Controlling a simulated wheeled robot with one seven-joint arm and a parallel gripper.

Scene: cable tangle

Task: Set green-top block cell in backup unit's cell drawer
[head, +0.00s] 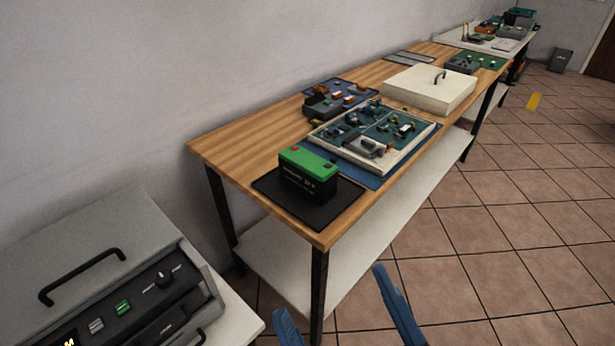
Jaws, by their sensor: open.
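The green-top block cell (308,176) stands upright on a black mat (334,205) at the near end of the wooden bench. It has a black body, a green top and a red spot on top. The backup unit (105,270) seems to be the grey machine at the lower left, with a black handle, a knob and a green switch on its front panel. Its lower part is cut off by the frame, and I cannot make out its cell drawer. My gripper (345,312) shows two blue fingers, wide apart and empty, at the bottom edge, in front of the bench's near end.
The wooden bench (240,134) also bears a tray of circuit parts (432,125), a white lidded box (428,90) and several small devices. A white lower shelf (365,250) runs beneath. Tiled floor (500,230) on the right is open.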

